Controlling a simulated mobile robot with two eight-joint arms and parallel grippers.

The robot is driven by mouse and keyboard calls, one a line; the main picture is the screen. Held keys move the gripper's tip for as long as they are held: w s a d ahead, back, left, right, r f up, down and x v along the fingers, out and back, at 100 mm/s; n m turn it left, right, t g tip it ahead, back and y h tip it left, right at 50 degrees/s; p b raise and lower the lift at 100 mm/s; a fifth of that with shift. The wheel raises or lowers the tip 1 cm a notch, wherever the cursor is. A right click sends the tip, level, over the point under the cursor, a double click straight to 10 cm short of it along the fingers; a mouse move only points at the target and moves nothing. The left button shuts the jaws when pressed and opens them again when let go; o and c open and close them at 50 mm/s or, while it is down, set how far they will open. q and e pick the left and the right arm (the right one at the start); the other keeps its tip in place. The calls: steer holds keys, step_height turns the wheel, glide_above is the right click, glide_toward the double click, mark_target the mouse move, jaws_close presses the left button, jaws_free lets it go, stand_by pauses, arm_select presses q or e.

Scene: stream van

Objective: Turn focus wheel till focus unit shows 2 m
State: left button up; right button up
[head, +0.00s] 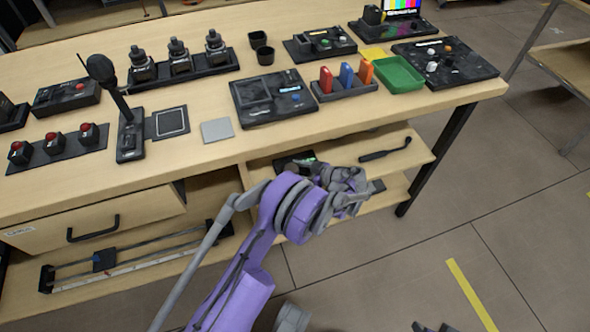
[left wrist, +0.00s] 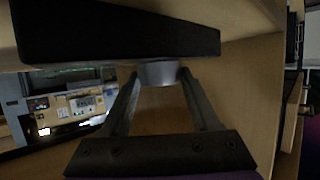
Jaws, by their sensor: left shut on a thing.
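In the left wrist view a grey round wheel (left wrist: 158,73), which looks like the focus wheel, juts from the underside of a black box (left wrist: 120,32). The fingers of my left gripper (left wrist: 160,82) are on either side of the wheel and shut on it. In the head view my left gripper (head: 352,180) is at the front of the shelf below the tabletop.
The tabletop (head: 350,122) above holds a black panel (head: 272,97), a rack of coloured pieces (head: 345,88), a green tray (head: 398,75) and a gooseneck microphone (head: 102,72). A black handle-like tool (head: 385,150) lies on the shelf, right of my gripper.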

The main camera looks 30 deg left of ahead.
arm_select(q)
steer(key=shift+c, duration=1)
steer(key=shift+s+m+t+b, duration=0.2)
steer(key=shift+m+t+b, duration=0.1)
steer(key=shift+m+t, duration=0.9)
steer(key=o, duration=1.4)
steer(key=shift+c, duration=0.2)
steer(key=p+v, duration=0.1)
steer(key=v, duration=0.9)
steer(key=shift+d+r, duration=0.25)
steer(key=shift+d, duration=0.1)
steer(key=shift+s, duration=0.15)
